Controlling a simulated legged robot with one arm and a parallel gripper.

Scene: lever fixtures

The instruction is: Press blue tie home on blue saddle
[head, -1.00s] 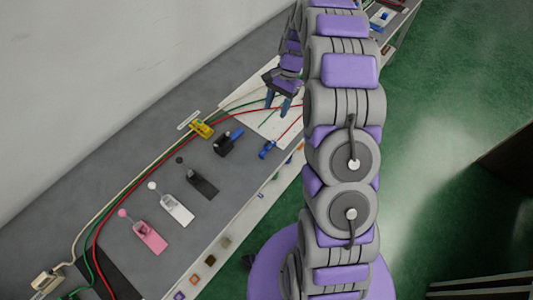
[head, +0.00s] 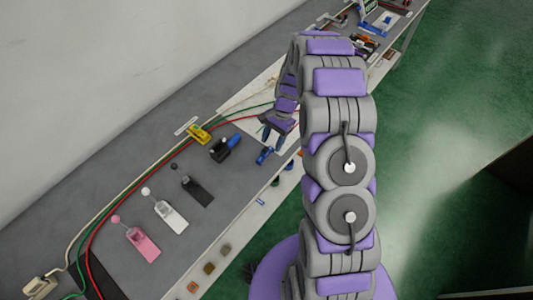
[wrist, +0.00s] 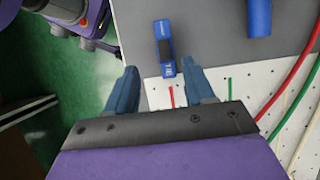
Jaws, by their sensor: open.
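A small blue piece (head: 264,155) with a dark gap in its middle lies near the front edge of the grey bench. It also shows in the wrist view (wrist: 163,48), upper middle. I take it for the blue saddle with its tie; I cannot tell the two parts apart or how far the tie is seated. My gripper (head: 272,145) is open and empty, fingers pointing toward the piece. In the wrist view the fingertips (wrist: 159,68) spread to either side of the piece's near end, with no visible contact.
A black fixture with a blue handle (head: 232,142) stands just left of the piece. A yellow block (head: 198,134) sits behind it. Black, white and pink lever fixtures (head: 140,242) line the bench. Red, green and cream cables run along it. A white pegboard (wrist: 230,85) adjoins.

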